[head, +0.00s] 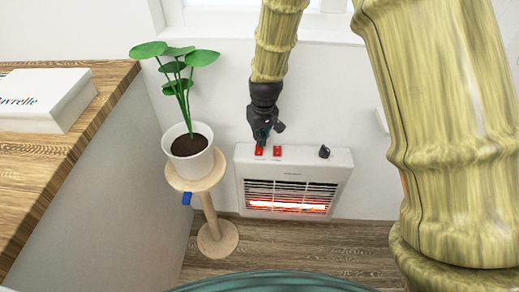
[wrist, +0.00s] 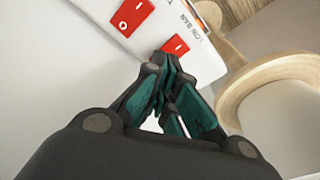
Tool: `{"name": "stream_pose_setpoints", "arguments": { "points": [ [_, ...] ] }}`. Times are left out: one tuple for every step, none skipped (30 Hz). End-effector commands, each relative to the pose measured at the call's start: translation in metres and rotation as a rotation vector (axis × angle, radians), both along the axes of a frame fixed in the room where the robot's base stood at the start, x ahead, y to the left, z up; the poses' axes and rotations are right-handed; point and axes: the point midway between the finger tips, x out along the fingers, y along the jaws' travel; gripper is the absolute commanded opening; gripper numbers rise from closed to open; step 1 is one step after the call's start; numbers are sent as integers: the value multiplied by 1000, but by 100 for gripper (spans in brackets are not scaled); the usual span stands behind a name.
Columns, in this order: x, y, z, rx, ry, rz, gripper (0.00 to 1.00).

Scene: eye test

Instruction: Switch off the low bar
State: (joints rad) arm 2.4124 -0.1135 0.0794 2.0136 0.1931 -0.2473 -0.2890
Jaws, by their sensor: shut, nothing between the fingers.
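A white heater (head: 337,160) stands against the wall with a glowing orange bar (head: 290,207) low behind its grille. Its top carries a left red switch (head: 260,152), a right red switch (head: 277,151) and a black knob (head: 324,151). In the wrist view, the red switch beside the text "LOW BAR" (wrist: 175,47) is partly hidden by my fingertips; the other red switch (wrist: 131,15) shows a white "O". My gripper (head: 262,139) is shut and empty, its teal-padded fingertips (wrist: 164,66) at the LOW BAR switch. I cannot tell whether they touch it.
A potted plant (head: 188,150) stands on a round wooden stand (head: 217,239) just left of the heater; the stand also shows in the wrist view (wrist: 235,85). A wooden counter (head: 115,80) with a white book (head: 45,100) is farther left. Wooden floor (head: 330,245) lies in front.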

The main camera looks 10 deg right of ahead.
Motion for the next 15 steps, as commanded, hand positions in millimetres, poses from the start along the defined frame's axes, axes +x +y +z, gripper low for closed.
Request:
{"name": "stream_pose_setpoints", "arguments": {
  "points": [
    [0,0,-1,0,0,0,0],
    [0,0,-1,0,0,0,0],
    [0,0,-1,0,0,0,0],
    [0,0,-2,0,0,0,0],
    [0,0,-2,0,0,0,0],
    [0,0,-3,0,0,0,0],
    [0,0,-3,0,0,0,0],
    [0,0,-3,0,0,0,0],
    [0,0,-4,0,0,0,0],
    [0,0,-4,0,0,0,0],
    [0,0,-4,0,0,0,0],
    [0,0,-5,0,0,0,0],
    [0,0,-5,0,0,0,0],
    [0,0,-5,0,0,0,0],
    [0,0,-6,0,0,0,0]
  ]
}}
